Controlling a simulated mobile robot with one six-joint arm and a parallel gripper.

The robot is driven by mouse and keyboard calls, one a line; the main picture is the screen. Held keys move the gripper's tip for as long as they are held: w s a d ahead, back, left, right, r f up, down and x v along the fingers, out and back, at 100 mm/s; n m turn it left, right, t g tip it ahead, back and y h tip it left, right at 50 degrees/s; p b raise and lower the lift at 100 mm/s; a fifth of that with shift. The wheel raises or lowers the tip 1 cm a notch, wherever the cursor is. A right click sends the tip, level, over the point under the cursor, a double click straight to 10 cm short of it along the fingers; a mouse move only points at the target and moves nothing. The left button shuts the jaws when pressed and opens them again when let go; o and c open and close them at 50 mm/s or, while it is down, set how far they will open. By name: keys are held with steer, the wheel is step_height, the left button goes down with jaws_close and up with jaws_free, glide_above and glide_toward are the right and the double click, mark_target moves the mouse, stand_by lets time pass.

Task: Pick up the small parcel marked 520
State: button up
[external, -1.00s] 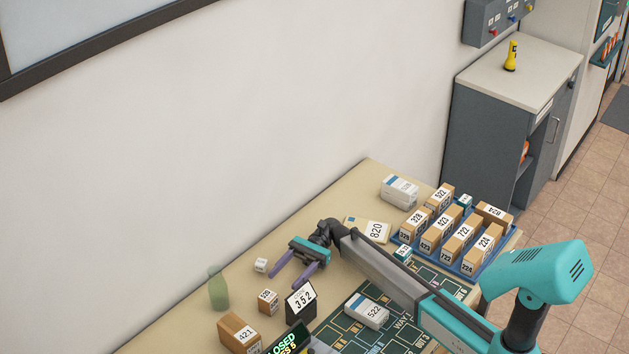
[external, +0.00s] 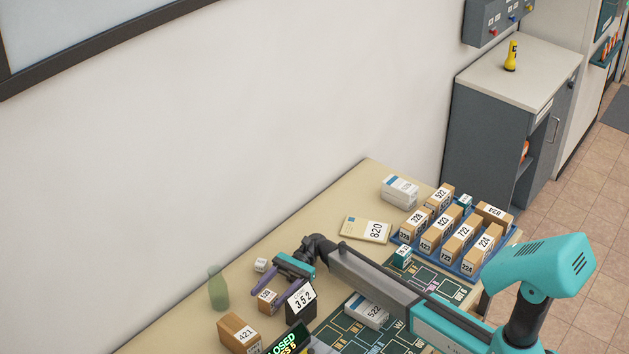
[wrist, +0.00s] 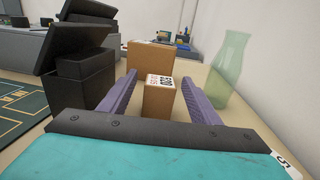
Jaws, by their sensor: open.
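The small parcel marked 520 (external: 267,302) is a small brown box standing on the table, partly hidden by my gripper in the external view. In the wrist view the small parcel (wrist: 159,97) stands upright between my two purple fingers, with a printed white label on its top. My gripper (external: 264,291) is open. Its fingers (wrist: 160,95) lie one on each side of the parcel, with a visible gap on both sides.
A blue tray (external: 490,258) holds several parcels.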

mark_target(263, 301)
steer(key=shift+s+a, duration=0.1)
steer(key=shift+f+p+x, duration=0.2)
steer(key=shift+p+x, duration=0.65)
steer(key=shift+x, duration=1.65)
steer(key=c, duration=1.2)
step_height(263, 301, up, 10)
steer(key=b, duration=0.1)
steer(key=shift+b, duration=0.4)
